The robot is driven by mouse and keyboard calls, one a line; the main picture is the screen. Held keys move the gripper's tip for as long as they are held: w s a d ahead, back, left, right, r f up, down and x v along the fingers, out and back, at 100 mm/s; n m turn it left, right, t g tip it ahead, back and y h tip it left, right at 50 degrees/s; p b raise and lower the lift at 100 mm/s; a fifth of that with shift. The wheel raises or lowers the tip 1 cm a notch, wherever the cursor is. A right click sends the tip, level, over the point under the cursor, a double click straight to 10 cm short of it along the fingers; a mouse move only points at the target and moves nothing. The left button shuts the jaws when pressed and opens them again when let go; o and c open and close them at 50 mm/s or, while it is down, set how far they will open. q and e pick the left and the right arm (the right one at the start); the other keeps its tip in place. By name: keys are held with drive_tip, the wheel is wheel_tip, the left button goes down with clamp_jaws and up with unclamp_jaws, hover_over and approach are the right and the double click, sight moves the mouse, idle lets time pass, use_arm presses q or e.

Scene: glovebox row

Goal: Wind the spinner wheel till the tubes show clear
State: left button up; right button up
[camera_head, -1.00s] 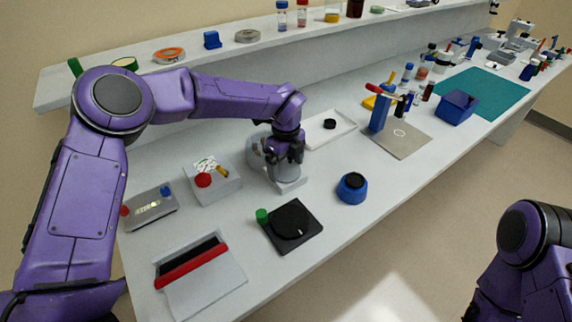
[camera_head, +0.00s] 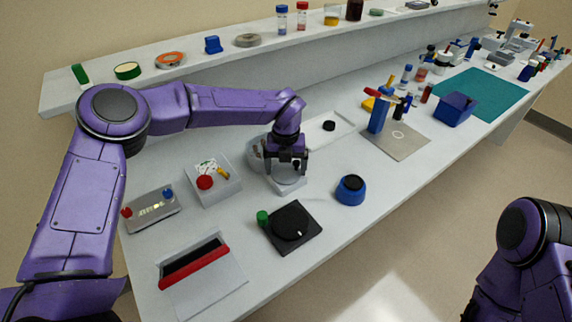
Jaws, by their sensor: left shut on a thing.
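A pale grey round device, which I take to be the spinner (camera_head: 288,186), stands on the bench below my left gripper. My left gripper (camera_head: 286,168) points down over it, its dark fingers on either side of its upper part. It is shut on a part of the spinner, most likely the wheel's handle, which the fingers largely cover. A rounded grey part (camera_head: 256,156) shows just behind and left of the gripper. The tubes cannot be made out, so whether they are clear does not show. My right arm enters at the right edge; its gripper is out of view.
A black plate with a dial (camera_head: 292,224) and green knob lies in front, a blue jar (camera_head: 350,189) to the right. A box with a red button (camera_head: 205,182) stands left, a white tray (camera_head: 330,131) behind. Bare bench lies between the dial and jar.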

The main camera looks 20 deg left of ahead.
sight(286, 171)
use_arm(q)
drive_tip(key=shift+w+r+m, duration=0.1)
drive_tip(key=shift+m, duration=0.3)
drive_tip(key=o, duration=0.7)
drive_tip(key=shift+o, duration=0.2)
drive_tip(key=shift+r, duration=0.1)
wheel_tip(286, 171, up, 10)
drive_tip(key=b, duration=0.2)
drive_tip(key=shift+r, duration=0.2)
